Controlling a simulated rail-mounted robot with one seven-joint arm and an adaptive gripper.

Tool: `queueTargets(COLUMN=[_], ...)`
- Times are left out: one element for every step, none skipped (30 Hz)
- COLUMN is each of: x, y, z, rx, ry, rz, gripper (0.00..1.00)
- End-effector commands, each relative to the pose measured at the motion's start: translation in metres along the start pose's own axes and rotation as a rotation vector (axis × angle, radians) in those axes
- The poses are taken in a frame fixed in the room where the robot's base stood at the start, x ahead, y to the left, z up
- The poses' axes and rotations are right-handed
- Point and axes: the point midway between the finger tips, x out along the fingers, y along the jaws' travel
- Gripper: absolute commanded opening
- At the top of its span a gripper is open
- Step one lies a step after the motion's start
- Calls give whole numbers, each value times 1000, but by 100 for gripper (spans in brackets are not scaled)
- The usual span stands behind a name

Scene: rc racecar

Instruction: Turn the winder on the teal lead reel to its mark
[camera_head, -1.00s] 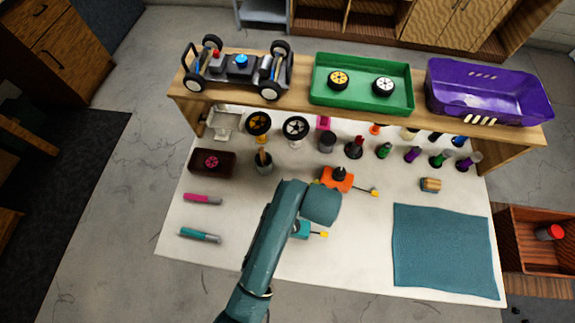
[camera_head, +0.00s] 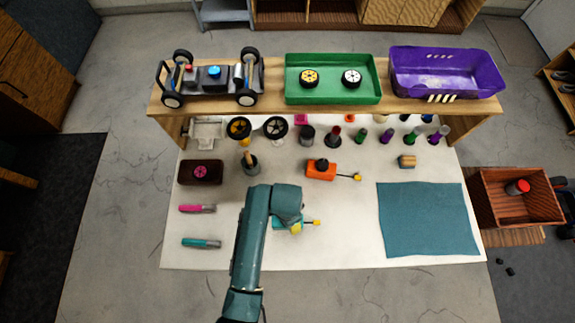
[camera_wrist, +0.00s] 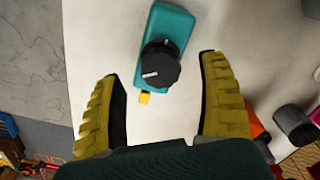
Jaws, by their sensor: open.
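The teal lead reel (camera_wrist: 172,22) lies on the white mat, seen from above in the wrist view. Its round black winder (camera_wrist: 160,62) carries a white pointer line toward the lower left. A small grey spot shows at the winder's upper edge; I cannot tell whether it is the mark. A yellow lead end (camera_wrist: 144,98) shows below the winder. My gripper (camera_wrist: 160,67) is open, its two yellow fingers on either side of the winder with clear gaps. In the head view my arm hides most of the reel, and its yellow end (camera_head: 317,222) shows at the right.
An orange reel (camera_head: 320,170) with a black winder sits just behind the teal one. A brush pot (camera_head: 250,163), a dark box (camera_head: 200,172) and pink (camera_head: 197,208) and teal (camera_head: 201,243) pens lie left. A teal cloth (camera_head: 428,220) lies right. A shelf (camera_head: 272,103) spans the back.

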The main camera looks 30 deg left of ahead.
Motion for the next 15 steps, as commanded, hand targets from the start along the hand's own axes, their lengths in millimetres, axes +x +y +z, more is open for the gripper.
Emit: queueTargets(x=[8,11,14,16,16,17,17,17,17,17,17,16,16,16,15], y=[0,0,0,-1,-1,-1,-1,-1,-1,-1,-1,-1,-1,-1,0], z=[0,0,-1,-1,-1,-1,-1,-1,-1,-1,-1,-1,-1,-1,0], rx=[0,0,0,0,0,0,0,0,0,0,0,0,0,6,31], ry=[0,0,1,1,1,1,1,1,1,1,1,1,1,1,1], rz=[0,1,0,-1,-1,-1,-1,-1,-1,-1,-1,-1,-1,-1,0], gripper=[75,75,75,75,75,75,75,75,75,75,75,75,75,75,75])
